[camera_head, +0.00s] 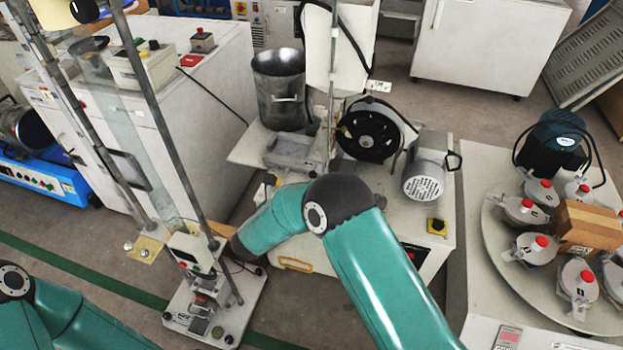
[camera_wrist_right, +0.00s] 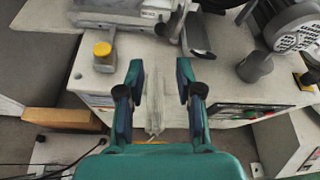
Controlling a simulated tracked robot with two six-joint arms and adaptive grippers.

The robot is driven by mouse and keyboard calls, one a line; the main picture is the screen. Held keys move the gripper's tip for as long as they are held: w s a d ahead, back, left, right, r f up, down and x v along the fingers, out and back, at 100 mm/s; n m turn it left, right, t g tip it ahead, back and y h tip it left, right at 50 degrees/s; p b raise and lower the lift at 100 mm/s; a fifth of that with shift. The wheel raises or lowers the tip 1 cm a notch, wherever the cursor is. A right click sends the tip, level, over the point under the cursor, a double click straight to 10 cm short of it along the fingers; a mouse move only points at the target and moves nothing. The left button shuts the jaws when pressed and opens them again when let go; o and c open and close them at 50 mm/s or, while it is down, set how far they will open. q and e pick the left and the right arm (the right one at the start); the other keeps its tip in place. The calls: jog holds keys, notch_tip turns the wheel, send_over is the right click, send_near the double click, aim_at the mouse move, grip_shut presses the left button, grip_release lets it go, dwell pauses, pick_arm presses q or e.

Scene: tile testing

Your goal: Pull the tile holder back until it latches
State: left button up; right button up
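A grey metal holder (camera_head: 292,152), which looks like the tile holder, sits on the white machine top below the steel bucket. In the right wrist view its lower edge and metal fittings (camera_wrist_right: 112,14) show at the top, ahead of the fingers. My right gripper (camera_wrist_right: 155,82) is open, its two fingers apart above the machine's front edge and short of the holder. A pale, see-through strip shows between the fingers; I cannot tell what it is. In the head view my right forearm hides this gripper. Only links of my left arm show at lower left; its gripper is out of frame.
A yellow knob (camera_wrist_right: 103,50) stands left of the fingers on the machine. A steel bucket (camera_head: 281,92), black wheel (camera_head: 372,130) and grey motor (camera_head: 428,165) stand around the holder. A small floor-level test stand (camera_head: 215,312) with tall rods is at left.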

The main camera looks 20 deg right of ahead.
aim_at(311, 175)
jog(key=b+x, duration=0.2)
jog(key=x, duration=1.2)
jog(key=shift+d+f, duration=0.2)
jog(key=shift+f, duration=0.05)
jog(key=shift+w+d+f, duration=0.15)
jog(key=shift+w+d, duration=0.25)
jog(key=shift+w, duration=0.1)
jog(key=shift+c, duration=0.4)
grip_shut()
